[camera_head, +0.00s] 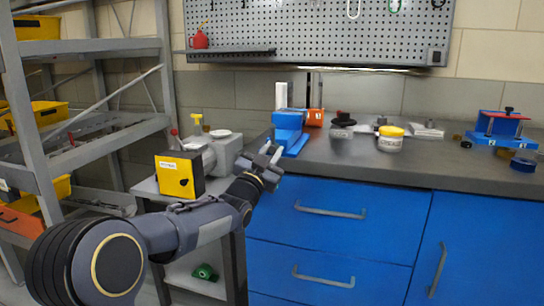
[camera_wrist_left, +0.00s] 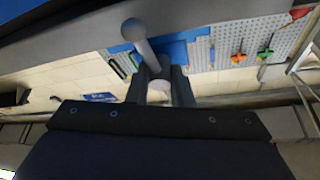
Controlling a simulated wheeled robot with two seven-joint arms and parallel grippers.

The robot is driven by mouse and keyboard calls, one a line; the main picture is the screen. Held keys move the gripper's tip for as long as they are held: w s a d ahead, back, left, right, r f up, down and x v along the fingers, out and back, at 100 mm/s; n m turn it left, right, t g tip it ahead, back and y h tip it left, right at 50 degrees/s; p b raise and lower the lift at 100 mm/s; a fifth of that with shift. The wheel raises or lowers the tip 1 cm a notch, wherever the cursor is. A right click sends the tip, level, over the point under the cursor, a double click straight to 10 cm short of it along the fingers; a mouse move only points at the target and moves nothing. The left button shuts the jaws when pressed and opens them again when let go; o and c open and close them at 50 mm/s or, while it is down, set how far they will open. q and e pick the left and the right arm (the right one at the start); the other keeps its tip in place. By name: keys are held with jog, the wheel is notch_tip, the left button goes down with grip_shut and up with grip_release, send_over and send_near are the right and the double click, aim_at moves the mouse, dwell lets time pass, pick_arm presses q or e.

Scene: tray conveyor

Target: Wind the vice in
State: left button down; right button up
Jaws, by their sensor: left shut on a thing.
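A blue vice (camera_head: 289,121) stands on the grey worktop near its left end. Blue parts that look like the vice (camera_wrist_left: 175,46) also show behind the fingers in the left wrist view. My left gripper (camera_head: 268,160) is just in front of and below the vice, at the worktop's front edge. In the left wrist view my left gripper (camera_wrist_left: 160,85) is shut on a grey vice handle (camera_wrist_left: 143,45) with a round knob end, which slants up between the fingers. The jaws' opening is hidden in the head view. My right gripper is not in view.
A white jar with a yellow lid (camera_head: 390,139) and a blue-and-red fixture (camera_head: 502,128) are on the worktop to the right. Blue drawers (camera_head: 330,220) lie below; a shelf rack (camera_head: 95,150) is at left.

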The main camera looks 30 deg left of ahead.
pick_arm(q)
jog(key=shift+a, duration=0.15)
jog(key=c, duration=1.3)
grip_release()
jog(key=shift+o, duration=0.2)
jog(key=v, duration=0.7)
jog(key=shift+s+p, duration=0.3)
jog(key=shift+s, duration=0.15)
